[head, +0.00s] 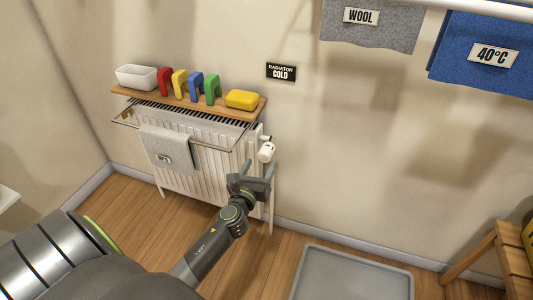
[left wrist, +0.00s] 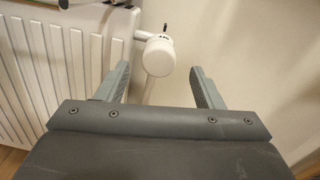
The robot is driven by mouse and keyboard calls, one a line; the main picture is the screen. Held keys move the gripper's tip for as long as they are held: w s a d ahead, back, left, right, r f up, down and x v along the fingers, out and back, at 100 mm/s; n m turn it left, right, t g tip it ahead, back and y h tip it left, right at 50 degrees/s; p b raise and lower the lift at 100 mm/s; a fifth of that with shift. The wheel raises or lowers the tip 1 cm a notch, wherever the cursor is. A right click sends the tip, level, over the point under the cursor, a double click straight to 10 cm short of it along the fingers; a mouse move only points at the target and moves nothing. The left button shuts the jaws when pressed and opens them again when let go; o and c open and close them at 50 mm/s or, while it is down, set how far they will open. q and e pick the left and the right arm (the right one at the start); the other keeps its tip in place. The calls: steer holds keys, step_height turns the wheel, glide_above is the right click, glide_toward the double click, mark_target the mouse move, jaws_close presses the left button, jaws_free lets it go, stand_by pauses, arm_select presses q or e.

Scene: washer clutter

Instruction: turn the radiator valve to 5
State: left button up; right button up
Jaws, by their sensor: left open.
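The radiator valve (head: 266,152) is a white rounded knob at the right end of the white radiator (head: 205,165). Dark marks show on the knob, too small to read. In the left wrist view the valve (left wrist: 159,55) lies beyond and between my fingertips, a little above them in the picture. My left gripper (head: 254,172) is open and empty, just below the valve in the head view. Its two fingers (left wrist: 160,78) are spread wide, and no contact with the valve shows. My right gripper is not in view.
A wooden shelf (head: 237,111) above the radiator holds a white tub (head: 137,77), coloured arches and a yellow sponge (head: 242,99). A grey towel (head: 170,148) hangs on a rail in front. A grey tray (head: 350,275) lies on the floor; a wooden stool (head: 510,255) stands right.

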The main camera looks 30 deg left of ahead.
mark_target(263, 159)
arm_select(q)
steer(key=b+x, duration=0.1)
steer(key=x, duration=0.4)
steer(key=shift+w+a+f, duration=0.1)
steer(key=shift+w, duration=0.3)
steer(key=shift+w+a, duration=0.1)
steer(key=shift+w, duration=0.5)
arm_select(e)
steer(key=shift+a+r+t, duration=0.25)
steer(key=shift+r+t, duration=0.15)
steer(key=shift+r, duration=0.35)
arm_select(q)
steer(key=shift+c, duration=0.3)
steer(key=c, duration=0.9)
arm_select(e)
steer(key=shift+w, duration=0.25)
